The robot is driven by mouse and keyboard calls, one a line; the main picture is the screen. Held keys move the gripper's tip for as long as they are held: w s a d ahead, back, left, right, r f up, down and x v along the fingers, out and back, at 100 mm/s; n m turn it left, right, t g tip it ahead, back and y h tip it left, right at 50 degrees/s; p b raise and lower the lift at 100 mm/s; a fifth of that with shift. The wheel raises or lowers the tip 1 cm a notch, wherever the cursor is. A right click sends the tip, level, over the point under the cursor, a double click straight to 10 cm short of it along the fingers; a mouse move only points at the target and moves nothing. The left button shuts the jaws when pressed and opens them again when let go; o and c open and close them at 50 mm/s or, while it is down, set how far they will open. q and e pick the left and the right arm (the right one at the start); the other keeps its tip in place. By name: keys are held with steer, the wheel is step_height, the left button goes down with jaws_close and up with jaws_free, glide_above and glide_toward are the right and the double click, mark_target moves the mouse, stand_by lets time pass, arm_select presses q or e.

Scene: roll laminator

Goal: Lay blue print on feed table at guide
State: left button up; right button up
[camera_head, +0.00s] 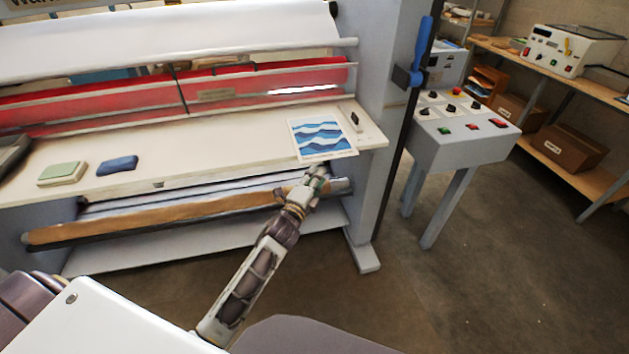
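The blue print (321,137), a white sheet with blue wave bands, lies at the right end of the cream feed table (225,148). Its near edge reaches the table's front edge. A guide with a dark knob (356,122) stands just right of the print, with its lower part close to the print's right edge; I cannot tell whether they touch.
A green-topped pad (62,173) and a blue cloth-like block (117,165) lie on the table's left part. Red rollers (215,90) run behind the table. A brown roll (160,214) hangs below it. A grey control console (466,139) stands to the right.

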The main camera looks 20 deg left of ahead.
arm_select(q)
steer(key=shift+s, duration=0.5)
stand_by(0.5)
steer(key=s+f+n+g, duration=0.2)
steer(key=f, duration=0.9)
steer(key=s+f+n+g, duration=0.2)
steer(key=f, duration=1)
steer(key=s+a+f+n+g, duration=0.1)
steer(key=s+f+n+g, duration=0.1)
steer(key=s+f, duration=0.6)
steer(key=s+f+n+g, duration=0.2)
steer(key=s+f+g, duration=0.1)
steer(key=f, duration=0.8)
steer(key=s+a+f+n+g, duration=0.1)
steer(key=s+f+n+g, duration=0.1)
steer(key=s+f, duration=0.5)
steer(key=s+a+f+n+g, duration=0.1)
steer(key=s+f+n+g, duration=0.2)
steer(key=s, duration=1.6)
steer(key=s+a+f+n+g+y, duration=0.1)
steer(key=s+f+n+g, duration=0.2)
steer(key=s+f, duration=0.9)
steer(key=shift+s+a, duration=0.25)
steer(key=shift+s, duration=0.4)
